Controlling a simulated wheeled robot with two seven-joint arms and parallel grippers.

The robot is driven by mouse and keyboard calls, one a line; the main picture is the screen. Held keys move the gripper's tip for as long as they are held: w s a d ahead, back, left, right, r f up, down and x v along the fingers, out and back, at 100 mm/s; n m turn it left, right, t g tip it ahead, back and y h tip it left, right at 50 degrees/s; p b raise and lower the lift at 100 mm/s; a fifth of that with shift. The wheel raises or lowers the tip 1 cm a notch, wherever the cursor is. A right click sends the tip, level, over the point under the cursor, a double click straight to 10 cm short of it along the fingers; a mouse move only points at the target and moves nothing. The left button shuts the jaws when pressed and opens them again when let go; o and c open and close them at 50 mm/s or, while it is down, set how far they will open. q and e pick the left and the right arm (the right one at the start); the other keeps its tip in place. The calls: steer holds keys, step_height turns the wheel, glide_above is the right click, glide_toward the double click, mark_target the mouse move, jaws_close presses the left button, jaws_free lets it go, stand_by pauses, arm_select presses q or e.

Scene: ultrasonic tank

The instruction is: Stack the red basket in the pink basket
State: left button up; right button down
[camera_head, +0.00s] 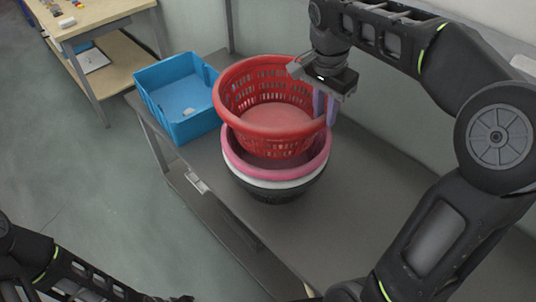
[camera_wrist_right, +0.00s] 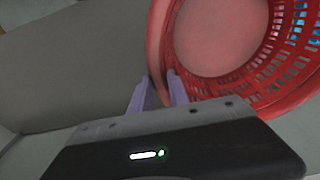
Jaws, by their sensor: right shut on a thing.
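The red basket (camera_head: 268,137) is round with slotted walls. It sits above and partly inside the pink basket (camera_head: 236,159), whose rim shows below it on the near side. The red basket's rim is higher than the pink rim, and I cannot tell whether it rests there fully. My right gripper (camera_head: 325,104) is shut on the right side of the red basket's rim. In the right wrist view the purple fingers of my right gripper (camera_wrist_right: 163,90) straddle the red basket's wall (camera_wrist_right: 262,85). My left gripper is not clearly visible; only my left arm shows at the lower left.
Below the pink rim are a white basket (camera_head: 262,183) and a dark basket (camera_head: 270,194) in the same stack. A blue bin (camera_head: 160,108) stands to the left on the grey table (camera_head: 345,210). A wooden bench (camera_head: 125,60) stands further back left. The table's front right is clear.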

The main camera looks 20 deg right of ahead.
steer(key=shift+w+f, duration=0.2)
steer(key=shift+f, duration=0.2)
steer(key=shift+w, duration=0.2)
steer(key=shift+s, duration=0.1)
steer(key=shift+s, duration=0.1)
glide_above(315, 159)
step_height(315, 159, down, 6)
steer(key=shift+p, duration=0.45)
steer(key=shift+f, duration=0.1)
steer(key=shift+f+p, duration=0.35)
steer(key=shift+f, duration=1.55)
steer(key=c, duration=1.2)
jaws_free()
steer(key=shift+c, duration=0.2)
